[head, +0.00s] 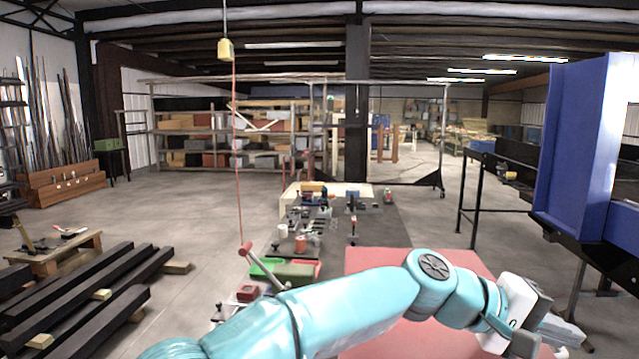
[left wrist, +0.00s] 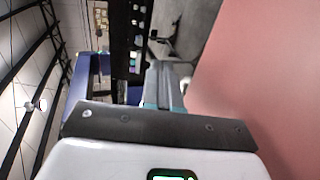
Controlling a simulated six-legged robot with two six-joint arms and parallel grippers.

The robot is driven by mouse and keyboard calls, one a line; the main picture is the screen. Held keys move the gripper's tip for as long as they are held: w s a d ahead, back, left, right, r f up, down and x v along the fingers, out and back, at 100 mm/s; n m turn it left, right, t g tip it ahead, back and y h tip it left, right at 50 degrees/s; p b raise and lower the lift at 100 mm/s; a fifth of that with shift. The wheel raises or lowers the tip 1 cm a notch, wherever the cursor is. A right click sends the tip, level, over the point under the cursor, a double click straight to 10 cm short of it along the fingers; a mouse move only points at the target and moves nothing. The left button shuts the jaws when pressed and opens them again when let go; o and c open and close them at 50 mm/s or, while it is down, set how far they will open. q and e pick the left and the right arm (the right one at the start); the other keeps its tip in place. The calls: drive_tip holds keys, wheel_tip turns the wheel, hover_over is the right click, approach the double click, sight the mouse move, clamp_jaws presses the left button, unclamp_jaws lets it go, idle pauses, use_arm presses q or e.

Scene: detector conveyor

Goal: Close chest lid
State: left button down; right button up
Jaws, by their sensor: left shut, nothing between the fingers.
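My left arm reaches across the bottom of the head view to the right, and its gripper (head: 568,335) is at the lower right. In the left wrist view its fingers (left wrist: 164,85) are together with nothing held. No chest or lid can be told for certain. A large blue upright panel (head: 577,150) with a blue part beside it stands on a dark stand at the right edge, above and apart from my gripper. Blue also shows in the left wrist view (left wrist: 80,80). My right gripper is not in view.
A flat red surface (head: 385,262) lies beneath my left arm, which hides part of it. Behind it a dark bench (head: 385,225) holds tools and small parts. Green and red trays (head: 290,270) lie left of it. Dark beams (head: 90,285) lie at the left. Floor between is clear.

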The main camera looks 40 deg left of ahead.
use_arm(q)
drive_tip(key=shift+w+d+f+g+y, duration=0.1)
drive_tip(key=shift+d+f+g+y, duration=0.05)
drive_tip(key=shift+f, duration=0.3)
drive_tip(key=shift+w+d+f+g+y, duration=0.1)
drive_tip(key=shift+f+g+y, duration=0.05)
drive_tip(key=shift+f, duration=0.25)
idle(0.5)
wheel_tip(320, 180, up, 4)
drive_tip(key=p, duration=0.4)
drive_tip(key=shift+r, duration=0.25)
wheel_tip(320, 180, up, 10)
drive_tip(key=p, duration=0.1)
drive_tip(key=shift+s+d+f, duration=0.15)
drive_tip(key=shift+f, duration=0.1)
